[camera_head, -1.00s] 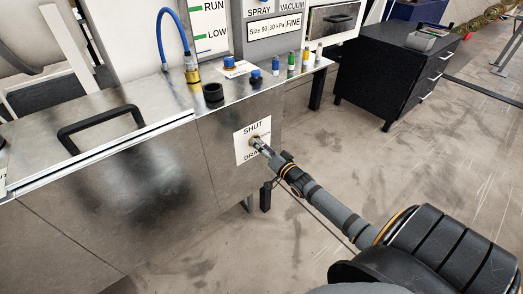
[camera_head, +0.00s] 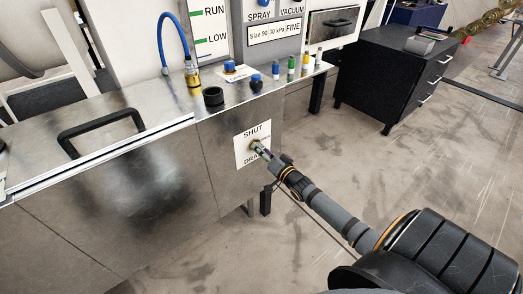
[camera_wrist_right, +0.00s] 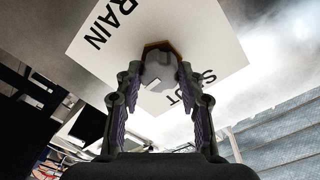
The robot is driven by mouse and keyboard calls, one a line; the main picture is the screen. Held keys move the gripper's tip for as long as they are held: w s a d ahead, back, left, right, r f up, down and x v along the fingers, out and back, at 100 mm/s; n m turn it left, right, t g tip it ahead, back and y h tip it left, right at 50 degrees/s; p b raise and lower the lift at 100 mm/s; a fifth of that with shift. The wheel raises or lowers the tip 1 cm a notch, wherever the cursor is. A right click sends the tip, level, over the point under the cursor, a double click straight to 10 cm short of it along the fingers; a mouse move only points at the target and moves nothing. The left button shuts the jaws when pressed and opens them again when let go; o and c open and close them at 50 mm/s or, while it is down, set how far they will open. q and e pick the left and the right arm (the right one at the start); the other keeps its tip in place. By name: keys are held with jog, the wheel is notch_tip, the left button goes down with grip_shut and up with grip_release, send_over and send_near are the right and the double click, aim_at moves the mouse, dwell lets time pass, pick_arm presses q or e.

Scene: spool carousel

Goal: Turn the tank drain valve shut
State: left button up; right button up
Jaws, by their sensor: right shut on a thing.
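The drain valve (camera_head: 254,144) sits on a white label (camera_head: 245,158) marked SHUT and DRAIN, on the front of the metal tank (camera_head: 215,150). My right gripper (camera_head: 262,151) reaches it from the lower right and is shut on it. In the right wrist view, the two fingers (camera_wrist_right: 158,90) stand either side of the valve's pale grey handle (camera_wrist_right: 158,70), with a brass-coloured part behind it. The fingers cover part of the valve in the head view. My left gripper is not in view.
The tank top carries a black ring (camera_head: 213,96), a brass fitting with a blue hose (camera_head: 192,76), a blue knob (camera_head: 256,83) and several small coloured bottles. A black lid handle (camera_head: 100,132) is at left. A dark drawer cabinet (camera_head: 385,75) stands behind; the floor at right is clear.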

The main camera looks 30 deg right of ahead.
pick_arm(q)
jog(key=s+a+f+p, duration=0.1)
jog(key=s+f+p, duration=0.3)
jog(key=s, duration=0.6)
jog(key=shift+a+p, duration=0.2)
jog(key=shift+p, duration=0.7)
pick_arm(e)
jog(key=n, duration=1.7)
jog(key=shift+a+f+n+y, duration=0.1)
jog(key=shift+a+n+y, duration=0.1)
jog(key=shift+n+y, duration=0.15)
jog(key=shift+n, duration=0.25)
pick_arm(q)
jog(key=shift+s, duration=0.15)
pick_arm(e)
jog(key=o, duration=1.2)
